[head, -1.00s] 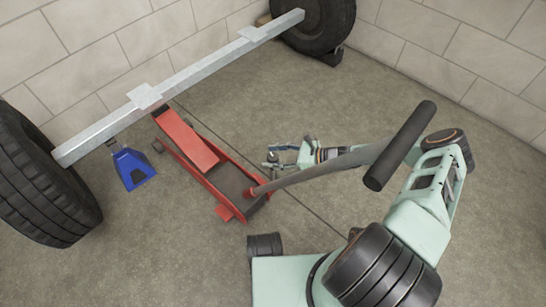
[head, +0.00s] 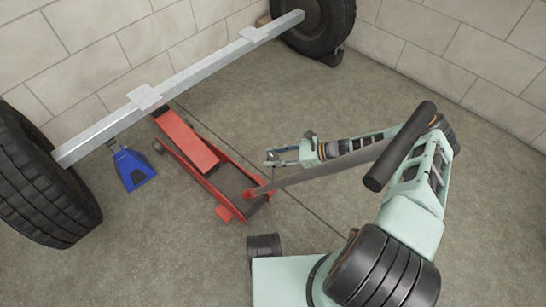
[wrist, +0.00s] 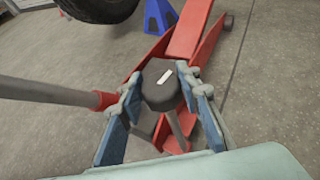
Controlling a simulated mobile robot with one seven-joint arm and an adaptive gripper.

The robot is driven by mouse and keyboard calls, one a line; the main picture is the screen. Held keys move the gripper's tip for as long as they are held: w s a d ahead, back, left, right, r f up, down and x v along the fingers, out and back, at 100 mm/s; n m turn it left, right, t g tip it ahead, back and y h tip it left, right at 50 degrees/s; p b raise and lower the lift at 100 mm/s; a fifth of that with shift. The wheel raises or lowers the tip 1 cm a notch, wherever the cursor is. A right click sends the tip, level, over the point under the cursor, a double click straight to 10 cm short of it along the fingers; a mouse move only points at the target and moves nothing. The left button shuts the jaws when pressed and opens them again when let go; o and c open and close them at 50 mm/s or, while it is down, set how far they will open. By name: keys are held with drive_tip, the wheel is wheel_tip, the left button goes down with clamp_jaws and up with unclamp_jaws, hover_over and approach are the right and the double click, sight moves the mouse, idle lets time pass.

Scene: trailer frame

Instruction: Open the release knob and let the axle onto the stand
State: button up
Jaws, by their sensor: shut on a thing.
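A dark knob (wrist: 161,85) with a white mark on top sits between my fingers in the wrist view. My gripper (wrist: 165,94) is shut on it, one blue finger on each side. In the head view my gripper (head: 271,158) is low behind the jack handle, and the knob cannot be made out. The grey axle beam (head: 196,75) runs above the red floor jack (head: 190,143), whose front end is under it. The blue stand (head: 133,169) is on the floor under the beam's left part. I cannot tell whether beam and stand touch.
The jack's long handle (head: 325,172) with a black grip (head: 400,146) slants up in front of my arm. Tyres stand at the left (head: 40,185) and the back (head: 315,22). Block walls close the back and right. Floor right of the jack is open.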

drive_tip(key=o, duration=1.2)
drive_tip(key=shift+c, duration=0.2)
drive_tip(key=v, duration=1.2)
drive_tip(key=shift+w, duration=0.1)
